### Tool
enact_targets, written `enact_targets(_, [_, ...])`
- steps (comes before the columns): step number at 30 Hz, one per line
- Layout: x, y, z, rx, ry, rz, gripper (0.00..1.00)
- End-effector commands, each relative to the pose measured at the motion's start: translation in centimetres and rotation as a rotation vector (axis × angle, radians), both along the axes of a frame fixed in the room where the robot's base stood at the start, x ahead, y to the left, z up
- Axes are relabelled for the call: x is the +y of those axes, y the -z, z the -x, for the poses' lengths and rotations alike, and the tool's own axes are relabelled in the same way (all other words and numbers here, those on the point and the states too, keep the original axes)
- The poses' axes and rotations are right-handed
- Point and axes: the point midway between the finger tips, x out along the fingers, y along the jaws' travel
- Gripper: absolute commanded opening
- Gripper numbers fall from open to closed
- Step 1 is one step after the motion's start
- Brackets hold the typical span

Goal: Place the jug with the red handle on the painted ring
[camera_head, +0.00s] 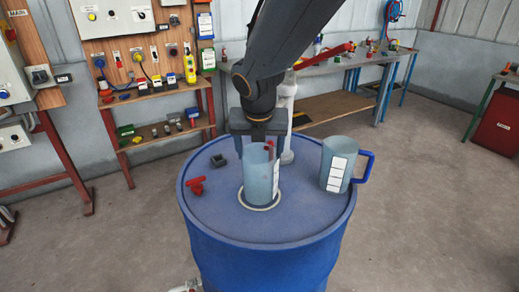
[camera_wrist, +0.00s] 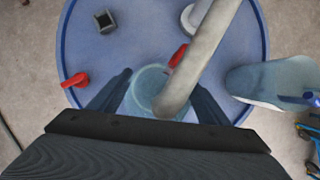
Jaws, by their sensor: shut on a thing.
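The pale translucent jug (camera_head: 258,182) with the red handle is upright between the fingers of my gripper (camera_head: 261,150), which is shut on it. Its red handle (camera_wrist: 178,56) shows at its far side in the wrist view, partly behind a grey post. The pale painted ring (camera_head: 259,208) shows around the jug's base on the blue drum top. I cannot tell whether the base touches the drum. A similar jug (camera_head: 338,165) with a blue handle (camera_head: 364,167) stands to the right on the drum, apart from my gripper; it also shows in the wrist view (camera_wrist: 268,82).
A pale upright post (camera_head: 288,122) rises from the drum lid (camera_head: 225,216) close behind the held jug. A red valve handle (camera_head: 195,185) and a small dark square fitting (camera_head: 218,160) are on the left of the lid. The front of the lid is clear.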

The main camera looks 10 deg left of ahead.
Motion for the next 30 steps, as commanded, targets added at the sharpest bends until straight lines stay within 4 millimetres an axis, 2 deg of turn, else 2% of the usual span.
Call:
enact_targets(9, [0.0,0.3,0.0,0.0,0.0,0.0,0.34])
enact_targets(10, [0.0,0.2,0.0,-0.001,0.0,0.0,0.75])
enact_targets(12, [0.0,0.2,0.0,-0.001,0.0,0.0,0.87])
enact_targets(13, [0.0,0.2,0.0,-0.001,0.0,0.0,0.89])
enact_targets(23, [0.0,0.0,0.0,-0.001,0.001,-0.001,0.89])
enact_targets(26, [0.0,-0.8,0.3,-0.002,0.001,-0.001,0.89])
enact_targets(30, [0.0,-3.0,1.1,-0.005,-0.001,-0.003,0.89])
